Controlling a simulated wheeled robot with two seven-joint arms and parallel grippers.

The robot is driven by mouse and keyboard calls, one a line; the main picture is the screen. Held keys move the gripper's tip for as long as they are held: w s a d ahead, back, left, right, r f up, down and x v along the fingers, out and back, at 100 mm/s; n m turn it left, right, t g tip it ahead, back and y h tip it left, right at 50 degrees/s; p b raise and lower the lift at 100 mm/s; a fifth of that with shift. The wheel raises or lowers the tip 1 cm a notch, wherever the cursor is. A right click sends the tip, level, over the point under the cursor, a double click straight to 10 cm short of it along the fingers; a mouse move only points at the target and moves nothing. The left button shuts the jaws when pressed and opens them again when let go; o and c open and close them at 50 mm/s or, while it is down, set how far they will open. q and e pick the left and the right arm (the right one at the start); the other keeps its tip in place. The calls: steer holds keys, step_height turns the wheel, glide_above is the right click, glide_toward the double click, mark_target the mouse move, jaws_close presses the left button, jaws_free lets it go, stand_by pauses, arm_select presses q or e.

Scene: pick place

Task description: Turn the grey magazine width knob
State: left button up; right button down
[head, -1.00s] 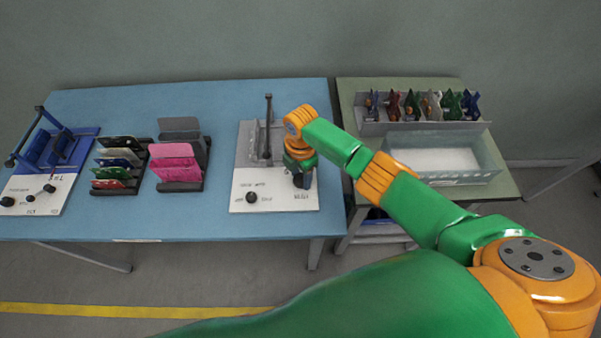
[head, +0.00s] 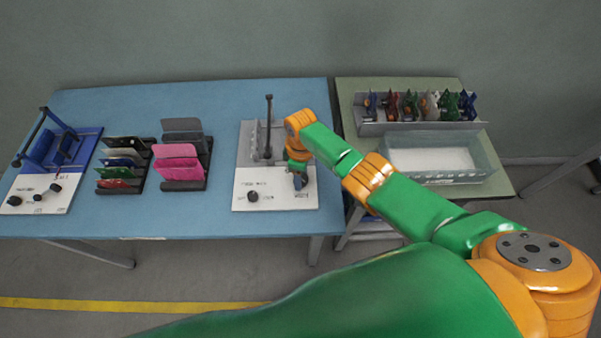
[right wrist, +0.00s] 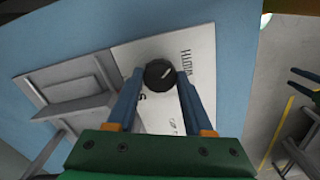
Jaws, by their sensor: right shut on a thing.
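The grey magazine (head: 246,150) stands on a white panel (head: 275,202) at the right of the blue table. My left gripper is not in view.
A second black knob (head: 252,197) is on the same panel, to the left. An upright dark lever (head: 268,110) stands close to my wrist. Racks with pink (head: 178,170) and mixed boards (head: 122,172) and a blue magazine (head: 58,150) are farther left. A clear bin (head: 440,160) is at right.

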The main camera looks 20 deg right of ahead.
steer(key=m, duration=0.6)
steer(key=shift+p, duration=0.35)
steer(key=m, duration=0.6)
steer(key=shift+s+m, duration=0.1)
steer(key=shift+m, duration=0.3)
steer(key=m, duration=0.6)
steer(key=shift+a, duration=0.1)
steer(key=m, duration=0.6)
steer(key=shift+f+m, duration=0.1)
steer(key=shift+m, duration=0.2)
